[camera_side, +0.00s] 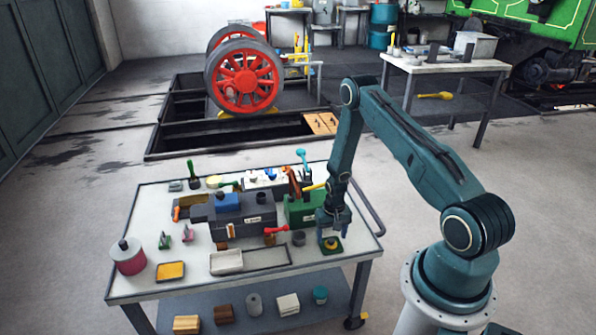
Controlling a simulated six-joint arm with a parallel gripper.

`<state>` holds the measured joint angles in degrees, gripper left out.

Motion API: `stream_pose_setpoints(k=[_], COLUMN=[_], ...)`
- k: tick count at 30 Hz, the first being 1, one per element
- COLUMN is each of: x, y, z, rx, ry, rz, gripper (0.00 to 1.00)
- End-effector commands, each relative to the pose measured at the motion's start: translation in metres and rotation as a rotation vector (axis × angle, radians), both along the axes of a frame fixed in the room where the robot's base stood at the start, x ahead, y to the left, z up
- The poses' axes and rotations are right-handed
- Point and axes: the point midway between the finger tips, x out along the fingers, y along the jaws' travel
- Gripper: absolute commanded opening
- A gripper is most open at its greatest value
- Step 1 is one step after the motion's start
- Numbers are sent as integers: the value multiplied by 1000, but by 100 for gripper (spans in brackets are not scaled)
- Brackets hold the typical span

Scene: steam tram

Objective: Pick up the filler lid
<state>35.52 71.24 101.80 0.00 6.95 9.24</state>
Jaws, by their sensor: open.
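A small flat piece with a yellow round top and dark centre (331,243) lies on a dark green square near the table's right front corner. It looks like the filler lid, though it is too small to be certain. My gripper (333,233) points down just above it, open, with its fingers close over it. I cannot tell whether the fingers touch it. Nothing shows held between them. A dark grey steam tram model (242,215) stands in the middle of the table, with a green box (302,208) at its right, partly behind my gripper.
A small dark grey cylinder (298,238) stands just left of my gripper.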

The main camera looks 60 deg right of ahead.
Motion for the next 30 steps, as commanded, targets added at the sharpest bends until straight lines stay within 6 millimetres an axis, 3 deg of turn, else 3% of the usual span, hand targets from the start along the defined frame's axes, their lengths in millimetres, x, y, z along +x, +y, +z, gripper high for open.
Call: stream_pose_setpoints(k=[9, 25, 30], x=[0, 0, 0], y=[0, 0, 0], z=[-25, -26, -25], rx=[0, 0, 0], ry=[0, 0, 0], rz=[0, 0, 0], gripper=[67, 67, 34])
